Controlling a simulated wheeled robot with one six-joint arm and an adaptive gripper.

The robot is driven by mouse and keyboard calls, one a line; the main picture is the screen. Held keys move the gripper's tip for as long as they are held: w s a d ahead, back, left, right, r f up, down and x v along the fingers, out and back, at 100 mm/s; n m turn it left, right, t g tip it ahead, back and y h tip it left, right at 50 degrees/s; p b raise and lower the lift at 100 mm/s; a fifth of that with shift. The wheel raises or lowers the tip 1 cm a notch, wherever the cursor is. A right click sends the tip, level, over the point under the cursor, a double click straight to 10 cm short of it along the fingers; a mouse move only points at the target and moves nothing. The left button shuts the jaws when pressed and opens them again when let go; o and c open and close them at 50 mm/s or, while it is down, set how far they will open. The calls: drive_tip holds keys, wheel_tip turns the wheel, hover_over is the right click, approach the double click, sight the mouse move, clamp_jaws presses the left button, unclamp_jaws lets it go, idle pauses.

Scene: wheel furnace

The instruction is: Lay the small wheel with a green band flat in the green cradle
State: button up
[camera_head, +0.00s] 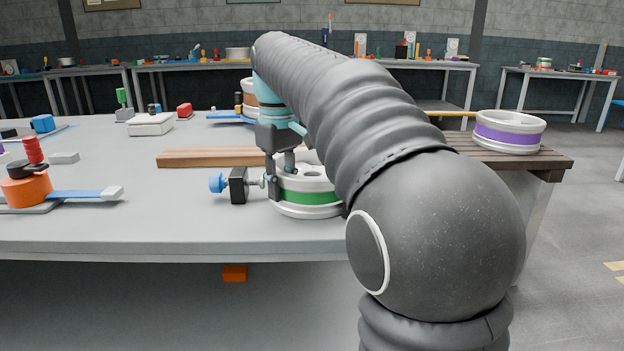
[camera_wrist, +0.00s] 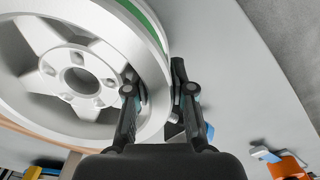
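The wheel with a green band (camera_head: 308,197) lies flat, apparently on the grey table, with its spoked face up. Its white rim and spokes fill the left of the wrist view (camera_wrist: 75,75). My gripper (camera_head: 281,174) points down at the wheel's left edge. In the wrist view my gripper (camera_wrist: 157,90) has one finger inside the rim and the other outside, with the rim wall between them. I cannot tell whether both fingers press on it. My arm hides the wheel's right side. I cannot make out a green cradle.
A black clamp-like block with a blue knob (camera_head: 238,185) stands just left of the wheel. A wooden board (camera_head: 205,157) lies behind. A purple-banded wheel (camera_head: 508,132) sits on a slatted stand at right. An orange pot-like item (camera_head: 27,188) stands at far left.

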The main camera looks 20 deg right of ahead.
sight(280, 172)
clamp_jaws()
drive_tip(key=shift+r, duration=0.25)
drive_tip(key=shift+r+p, duration=2.05)
drive_tip(key=shift+p, duration=0.35)
drive_tip(key=shift+r, duration=1)
drive_tip(key=shift+w+a, duration=0.15)
drive_tip(key=shift+a, duration=0.25)
drive_tip(key=shift+w+a, duration=0.3)
drive_tip(key=shift+a, duration=0.6)
drive_tip(key=shift+w+a, duration=0.25)
drive_tip(key=shift+a, duration=0.6)
drive_tip(key=shift+a, duration=0.1)
